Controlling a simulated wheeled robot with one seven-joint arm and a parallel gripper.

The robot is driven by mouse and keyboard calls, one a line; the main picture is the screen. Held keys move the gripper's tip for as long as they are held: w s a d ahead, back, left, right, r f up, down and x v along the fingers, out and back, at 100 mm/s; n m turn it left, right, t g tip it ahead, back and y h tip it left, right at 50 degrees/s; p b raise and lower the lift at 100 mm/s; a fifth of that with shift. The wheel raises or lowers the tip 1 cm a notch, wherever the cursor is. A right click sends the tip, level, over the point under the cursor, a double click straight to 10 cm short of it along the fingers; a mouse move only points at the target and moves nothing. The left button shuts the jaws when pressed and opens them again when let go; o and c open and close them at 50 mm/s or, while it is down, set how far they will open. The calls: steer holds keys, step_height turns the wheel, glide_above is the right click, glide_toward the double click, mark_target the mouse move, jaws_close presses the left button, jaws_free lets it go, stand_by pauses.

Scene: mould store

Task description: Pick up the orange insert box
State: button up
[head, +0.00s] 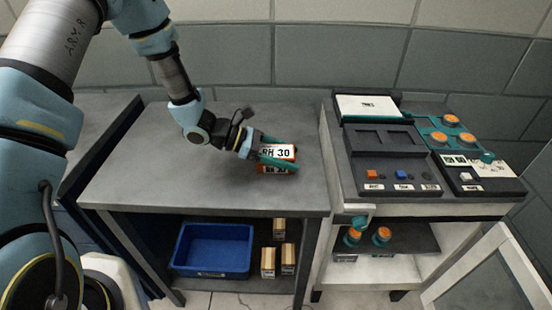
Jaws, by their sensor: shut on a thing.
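The orange insert box (287,169) is on or just above the grey table top, right of its middle. It has white labels with black print, the upper one reading "RH 30". My gripper (270,154) reaches it from the left, with teal fingers shut on the box. One finger runs across its front and covers part of the label. I cannot tell whether the box touches the table.
The grey table (140,165) is otherwise clear. Below it are a blue bin (212,272) and several small tan boxes (268,262). To the right stands a white bench with a dark panel (395,155), orange knobs and a teal plate.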

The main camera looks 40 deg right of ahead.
jaws_close()
steer(key=shift+r, duration=0.1)
